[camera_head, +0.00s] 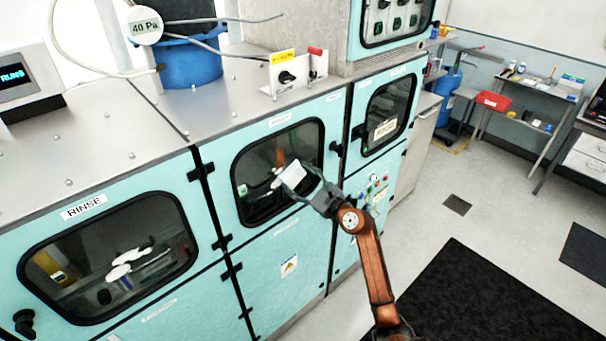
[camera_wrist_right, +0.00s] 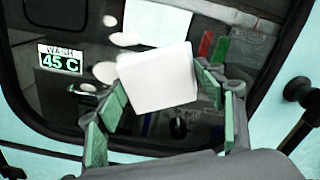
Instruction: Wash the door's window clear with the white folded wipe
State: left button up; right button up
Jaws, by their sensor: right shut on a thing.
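The white folded wipe (camera_head: 294,174) is held in my right gripper (camera_head: 310,190), in front of the middle door's dark window (camera_head: 255,165). In the right wrist view the wipe (camera_wrist_right: 158,78) sits between the green-padded fingers (camera_wrist_right: 160,105); the gripper is shut on it. The window glass (camera_wrist_right: 70,100) fills most of that view. Whitish blotches (camera_wrist_right: 104,72) show on the window beside and above the wipe. I cannot tell whether the wipe touches the glass. The wipe and fingers hide part of the window. My left gripper is not in view.
A door knob (camera_wrist_right: 297,90) stands out right of the window. The RINSE door's window (camera_head: 110,260) at left also has white blotches. Another window (camera_head: 388,112) is at right. Floor to the right is open, with a black mat (camera_head: 480,290).

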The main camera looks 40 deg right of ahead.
aim_at(287, 182)
jog(key=shift+s+a+r+p, duration=0.1)
jog(key=shift+a+p, duration=0.7)
jog(key=shift+a, duration=1.2)
jog(key=shift+s+a+p, duration=0.25)
jog(key=shift+a+p, duration=0.8)
jog(key=shift+a, duration=0.65)
